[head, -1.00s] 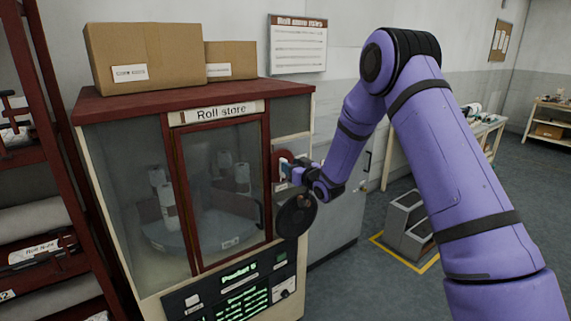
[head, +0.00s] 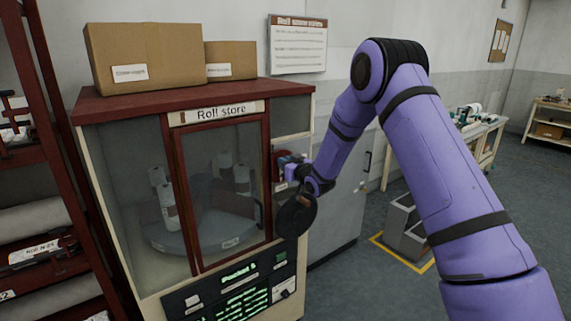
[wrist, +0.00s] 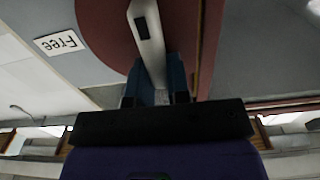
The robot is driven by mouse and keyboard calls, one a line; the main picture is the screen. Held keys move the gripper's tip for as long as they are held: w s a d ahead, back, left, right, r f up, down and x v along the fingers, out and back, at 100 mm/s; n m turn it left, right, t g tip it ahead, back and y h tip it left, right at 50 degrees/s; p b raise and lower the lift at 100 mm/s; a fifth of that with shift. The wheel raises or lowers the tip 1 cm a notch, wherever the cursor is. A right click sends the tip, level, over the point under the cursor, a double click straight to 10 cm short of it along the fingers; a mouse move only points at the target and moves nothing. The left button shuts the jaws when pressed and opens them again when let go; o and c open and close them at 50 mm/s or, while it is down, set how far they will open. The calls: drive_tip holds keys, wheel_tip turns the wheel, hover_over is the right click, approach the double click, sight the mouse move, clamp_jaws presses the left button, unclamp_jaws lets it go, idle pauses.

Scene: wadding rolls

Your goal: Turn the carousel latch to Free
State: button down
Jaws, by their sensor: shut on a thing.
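The Roll store cabinet (head: 290,185) stands at the left, with its carousel (head: 210,232) showing through the closed glass door. The latch is a pale lever (wrist: 147,40) on a dark red round plate (wrist: 105,35) in the wrist view. A label reading Free (wrist: 60,42), upside down there, is left of the plate. My gripper (wrist: 158,80) is shut on the lever, with a teal finger on each side of it. In the head view my gripper (head: 288,171) is at the cabinet's right front, and my wrist hides most of the latch.
Two cardboard boxes (head: 143,57) sit on the cabinet's top. A panel with green text (head: 240,290) is below the door. A dark red rack (head: 50,150) stands at the left edge. Grey floor (head: 350,290) is open to the right of the cabinet.

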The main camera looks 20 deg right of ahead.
sight(275, 169)
drive_tip(key=shift+a+n, duration=0.1)
drive_tip(key=shift+n, duration=0.2)
drive_tip(key=n, duration=0.3)
drive_tip(key=a+n, duration=0.1)
drive_tip(key=n, duration=0.2)
drive_tip(key=f+n, duration=0.1)
drive_tip(key=n, duration=0.2)
drive_tip(key=shift+s+a, duration=0.4)
drive_tip(key=n, duration=0.3)
drive_tip(key=f+n, duration=0.1)
drive_tip(key=n, duration=0.1)
drive_tip(key=shift+s+a, duration=0.1)
drive_tip(key=shift+a, duration=0.2)
drive_tip(key=shift+f+n, duration=0.25)
drive_tip(key=shift+n, duration=0.55)
drive_tip(key=shift+f+n, duration=0.2)
drive_tip(key=shift+n, duration=0.6)
drive_tip(key=c, duration=1.1)
unclamp_jaws()
